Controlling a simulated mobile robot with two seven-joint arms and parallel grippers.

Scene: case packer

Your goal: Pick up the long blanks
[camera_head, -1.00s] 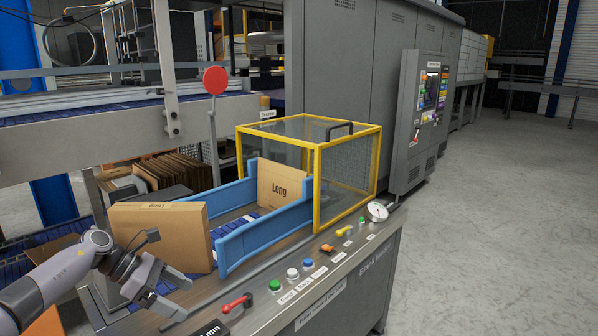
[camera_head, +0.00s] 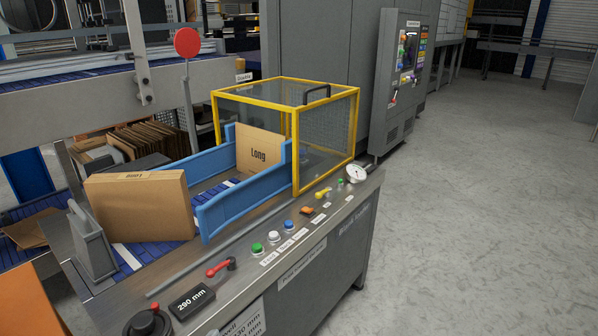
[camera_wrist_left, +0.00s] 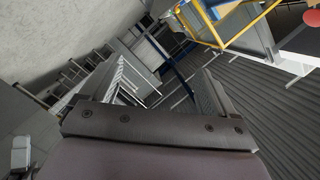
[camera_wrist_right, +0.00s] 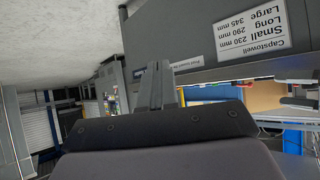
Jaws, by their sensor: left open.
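A thick stack of brown blanks (camera_head: 140,208) stands on the blue belt at the left end of the infeed, with upside-down lettering on its top edge. A brown blank marked "Long" (camera_head: 259,150) stands upright between the blue side guides (camera_head: 245,205), partly inside the yellow-framed guard. Neither gripper shows in the head view. In the left wrist view my left gripper (camera_wrist_left: 148,95) is open with its fingers wide apart and nothing between them. In the right wrist view my right gripper (camera_wrist_right: 158,85) has its fingers together, with nothing seen between them.
The yellow-framed clear guard (camera_head: 325,125) covers the infeed's far end. Buttons, a red lever (camera_head: 221,267) and a "290 mm" display (camera_head: 192,301) line the front panel. More brown sheets (camera_head: 150,142) lean behind. The floor (camera_head: 470,220) at right is clear.

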